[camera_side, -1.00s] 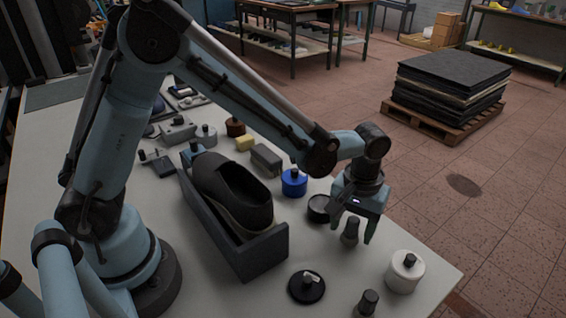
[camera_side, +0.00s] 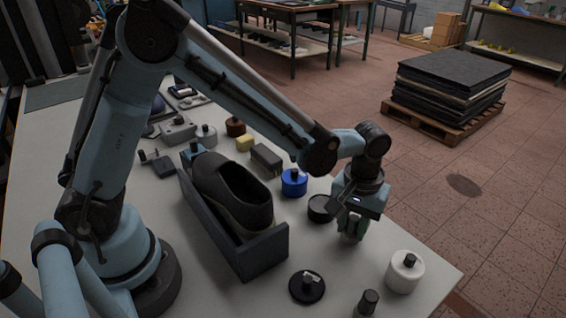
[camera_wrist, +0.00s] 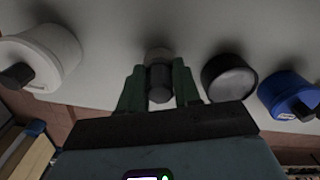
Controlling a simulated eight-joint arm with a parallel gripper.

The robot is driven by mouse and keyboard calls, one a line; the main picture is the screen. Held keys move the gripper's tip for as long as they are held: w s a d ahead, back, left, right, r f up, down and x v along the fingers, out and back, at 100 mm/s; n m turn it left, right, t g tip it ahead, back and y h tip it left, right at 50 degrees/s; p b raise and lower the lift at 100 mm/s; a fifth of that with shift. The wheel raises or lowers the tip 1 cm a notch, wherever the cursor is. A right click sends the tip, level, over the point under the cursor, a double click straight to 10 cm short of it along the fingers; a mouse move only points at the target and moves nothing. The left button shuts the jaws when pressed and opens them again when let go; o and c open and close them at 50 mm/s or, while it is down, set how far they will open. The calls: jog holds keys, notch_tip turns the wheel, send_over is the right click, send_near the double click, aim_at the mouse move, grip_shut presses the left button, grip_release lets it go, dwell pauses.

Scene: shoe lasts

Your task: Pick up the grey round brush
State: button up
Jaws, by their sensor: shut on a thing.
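The grey round brush (camera_wrist: 159,93) is a small grey upright piece with a narrower dark middle. It stands on the pale table near its right edge in the side view. My gripper (camera_side: 352,228) is down at the brush, with its fingers closed around it from both sides. In the wrist view, the fingers of my gripper (camera_wrist: 158,86) press on either side of the brush's middle. In the side view the fingers hide most of the brush.
A black round tin (camera_side: 319,209) stands close to the left of my gripper, with a blue pot (camera_side: 294,183) behind it. A white pot (camera_side: 404,272) stands to the right. A black lidded disc (camera_side: 307,287) and a dark shoe (camera_side: 232,192) in a tray (camera_side: 262,254) lie left.

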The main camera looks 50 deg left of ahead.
jog(key=r, duration=0.4)
jog(key=shift+s+d+r, duration=0.1)
jog(key=shift+s+d, duration=0.15)
jog(key=shift+s, duration=0.05)
jog(key=s+d+r, duration=0.6)
jog(key=s, duration=0.2)
send_near(354, 220)
jog(key=a+f, duration=0.2)
jog(key=a, duration=0.7)
jog(key=shift+w+a+f, duration=0.1)
jog(key=shift+w+f, duration=0.05)
jog(key=shift+f, duration=1.35)
jog(key=shift+w+f, duration=0.15)
jog(key=shift+f, duration=1.3)
jog(key=shift+f, duration=0.6)
jog(key=shift+r, duration=0.1)
jog(key=shift+r, duration=3.45)
